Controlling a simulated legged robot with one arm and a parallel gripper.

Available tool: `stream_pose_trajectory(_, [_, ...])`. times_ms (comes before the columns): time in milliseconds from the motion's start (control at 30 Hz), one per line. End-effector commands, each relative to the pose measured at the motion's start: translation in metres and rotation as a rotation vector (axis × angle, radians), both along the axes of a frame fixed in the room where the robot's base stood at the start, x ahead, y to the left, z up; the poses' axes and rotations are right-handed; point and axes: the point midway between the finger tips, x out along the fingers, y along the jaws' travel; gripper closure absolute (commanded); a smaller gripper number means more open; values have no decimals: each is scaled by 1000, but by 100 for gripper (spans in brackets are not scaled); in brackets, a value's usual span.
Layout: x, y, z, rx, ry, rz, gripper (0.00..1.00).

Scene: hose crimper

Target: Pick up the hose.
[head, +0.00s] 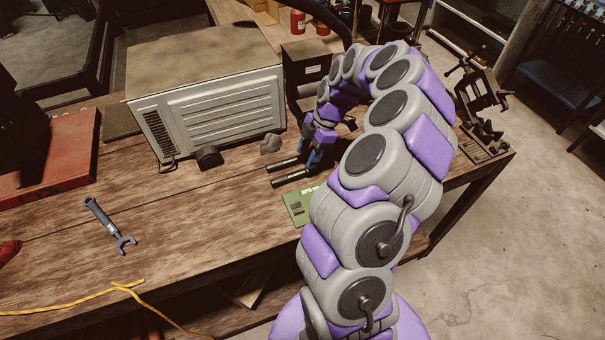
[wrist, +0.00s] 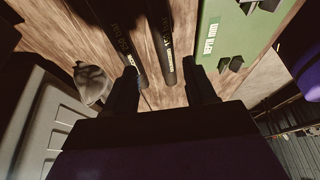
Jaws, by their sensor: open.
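Two straight black tubes with printed lettering, which look like hose pieces, lie roughly parallel on the wooden bench: the farther tube (head: 285,164) and the nearer tube (head: 290,179). In the wrist view they show as the left tube (wrist: 124,35) and the right tube (wrist: 161,42). My gripper (head: 312,153) is over their right ends. In the wrist view my gripper (wrist: 161,66) is open, with the right tube between its fingers. The left tube runs close by the left fingertip. Contact with either tube cannot be told.
A grey stone-like lump (head: 271,144) and a large pale metal box (head: 210,105) stand behind. A wrench (head: 108,226) and yellow cord (head: 70,303) lie left. The left-centre bench is mostly clear.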

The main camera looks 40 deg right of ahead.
Motion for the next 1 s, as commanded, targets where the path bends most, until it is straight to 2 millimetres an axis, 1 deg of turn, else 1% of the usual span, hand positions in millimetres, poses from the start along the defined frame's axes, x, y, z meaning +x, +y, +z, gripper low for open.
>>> stream_pose_trajectory(167, [-1,-1,-9,2,0,-1,45])
stream_pose_trajectory(267, [-3,2,-20,3,1,-1,45])
stream_pose_trajectory(367, [-7,6,-35,6,4,2,45])
stream_pose_trajectory(500, [-4,12,-51,2,0,0,45])
stream_pose_trajectory(767, [-4,16,-53,1,0,1,45])
stream_pose_trajectory(1000, [-4,17,-53,2,0,1,68])
